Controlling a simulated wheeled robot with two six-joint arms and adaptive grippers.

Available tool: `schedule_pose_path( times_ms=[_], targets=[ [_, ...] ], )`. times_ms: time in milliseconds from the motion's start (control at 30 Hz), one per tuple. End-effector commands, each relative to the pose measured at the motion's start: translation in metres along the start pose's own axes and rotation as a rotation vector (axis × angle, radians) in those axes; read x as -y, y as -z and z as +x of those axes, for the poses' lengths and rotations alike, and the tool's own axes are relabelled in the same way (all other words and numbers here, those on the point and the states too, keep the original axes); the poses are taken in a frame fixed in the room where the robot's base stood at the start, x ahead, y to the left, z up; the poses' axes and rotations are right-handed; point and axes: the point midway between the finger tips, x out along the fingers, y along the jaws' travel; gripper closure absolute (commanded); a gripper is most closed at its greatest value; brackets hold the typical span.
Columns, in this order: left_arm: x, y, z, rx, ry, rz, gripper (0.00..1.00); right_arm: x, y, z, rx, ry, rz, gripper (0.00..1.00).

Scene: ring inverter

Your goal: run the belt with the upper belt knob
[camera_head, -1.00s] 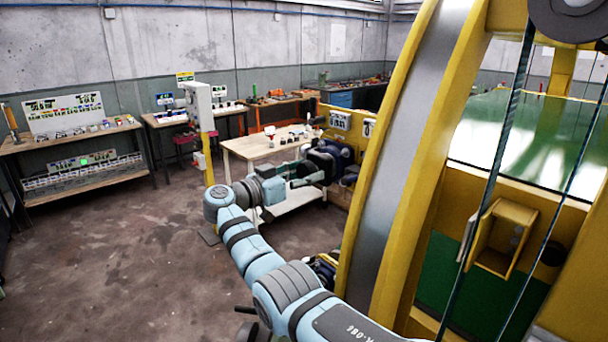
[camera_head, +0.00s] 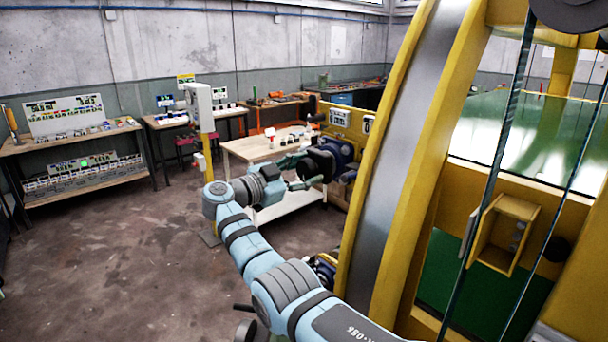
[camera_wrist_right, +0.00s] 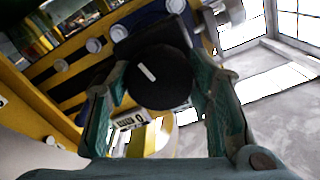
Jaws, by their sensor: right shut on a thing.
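The upper belt knob (camera_wrist_right: 160,80) is a round black knob with a short white mark on its face. It fills the space between my right gripper's (camera_wrist_right: 163,97) two teal fingers in the right wrist view, and the gripper is shut on it. In the head view my right gripper (camera_head: 297,172) reaches to the dark knob (camera_head: 319,164) at the yellow machine's left side. The fingers cover part of the knob's edge there. My left gripper is not in view.
A large curved yellow and grey ring frame (camera_head: 385,190) stands just right of my right arm. A pale wooden table (camera_head: 250,147) is behind the gripper. A grey box on a yellow post (camera_head: 199,108) stands left of it. The floor (camera_head: 110,240) at left is clear.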

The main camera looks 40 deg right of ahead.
Motion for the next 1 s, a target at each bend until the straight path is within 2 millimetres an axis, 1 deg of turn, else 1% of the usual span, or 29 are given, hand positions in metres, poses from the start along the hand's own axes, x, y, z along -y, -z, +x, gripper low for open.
schedule_pose_path(
  times_ms=[300,733,767,800,867,1000],
  targets=[
    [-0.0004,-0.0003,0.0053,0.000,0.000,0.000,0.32,-0.0002,-0.0009,0.0002,0.000,0.000,0.101,0.80],
    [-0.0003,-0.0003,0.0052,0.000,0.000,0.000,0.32,0.0002,0.0000,0.0002,0.000,0.000,0.112,0.80],
    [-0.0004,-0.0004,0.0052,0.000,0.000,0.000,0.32,0.0002,0.0000,0.0002,0.000,0.000,0.112,0.48],
    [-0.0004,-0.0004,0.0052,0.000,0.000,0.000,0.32,0.0002,0.0000,0.0002,0.000,0.000,0.112,0.42],
    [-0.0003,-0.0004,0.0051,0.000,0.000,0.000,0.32,0.0002,0.0001,0.0002,0.000,0.000,0.112,0.32],
    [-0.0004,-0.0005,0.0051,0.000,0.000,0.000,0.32,0.0003,0.0001,0.0002,0.000,0.000,0.111,0.32]
  ],
)
